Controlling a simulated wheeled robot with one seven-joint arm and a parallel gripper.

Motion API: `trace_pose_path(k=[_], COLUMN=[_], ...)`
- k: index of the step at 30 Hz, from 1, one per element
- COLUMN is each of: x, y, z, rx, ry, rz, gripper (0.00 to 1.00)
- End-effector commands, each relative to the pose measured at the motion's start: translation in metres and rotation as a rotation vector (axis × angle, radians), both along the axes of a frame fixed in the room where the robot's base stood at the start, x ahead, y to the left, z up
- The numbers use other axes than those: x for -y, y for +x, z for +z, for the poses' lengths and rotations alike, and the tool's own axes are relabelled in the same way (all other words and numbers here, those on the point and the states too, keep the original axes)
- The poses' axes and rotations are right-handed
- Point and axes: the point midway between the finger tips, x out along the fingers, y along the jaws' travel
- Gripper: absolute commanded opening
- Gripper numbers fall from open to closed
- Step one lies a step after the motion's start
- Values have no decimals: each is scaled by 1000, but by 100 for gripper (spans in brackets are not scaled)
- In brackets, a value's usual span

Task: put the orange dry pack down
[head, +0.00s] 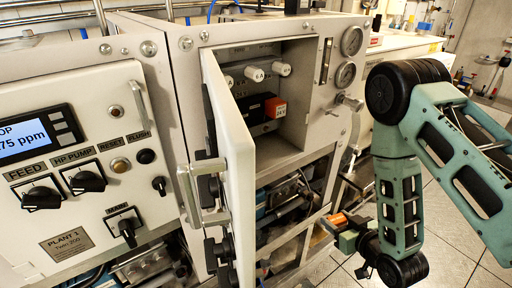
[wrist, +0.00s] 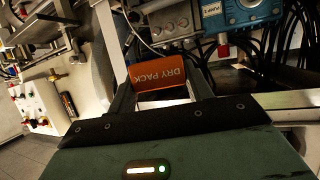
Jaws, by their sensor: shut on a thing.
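The orange dry pack (wrist: 158,76), with "DRY PACK" lettering, sits between the two fingers of my gripper (wrist: 160,88) in the wrist view. The fingers are shut on its sides. In the head view the pack shows as a small orange block (head: 336,219) at the tip of my gripper (head: 340,226). It is held low, in front of the open lower part of the machine frame, right of the cabinet door. I cannot tell whether its underside touches anything.
A control panel (head: 75,160) is at left. Blue equipment (wrist: 240,12), hoses and cables lie beyond my gripper. Tiled floor (head: 445,230) is clear at right.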

Motion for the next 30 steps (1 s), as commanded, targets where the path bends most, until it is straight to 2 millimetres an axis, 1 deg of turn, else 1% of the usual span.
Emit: trace_pose_path(k=[1, 2, 3, 5, 6, 9, 12, 15, 18, 20, 23, 25, 30], x=[-11, -18, -27, -38, -44, -57, -65, -70, -75, -82, -99, -114, -151], y=[4, 4, 3, 1, -2, -10, -19, -27, -29, -26, -16, -6, 18], z=[37, 51, 69, 94, 111, 145, 171, 185, 190, 191, 190, 195, 196], rx=[9, 10, 10, 10, 9, 9, 7, 2, 0, 1, 3, -2, -3], ry=[3, 1, 0, -2, -3, -5, -5, -4, -4, -4, -2, -2, 0], rz=[65, 108, 166, 251, 305, 430, 533, 600, 634, 644, 648, 648, 646], gripper=[28, 28, 28, 28, 28, 28, 28, 28, 28, 28, 28, 28, 28])
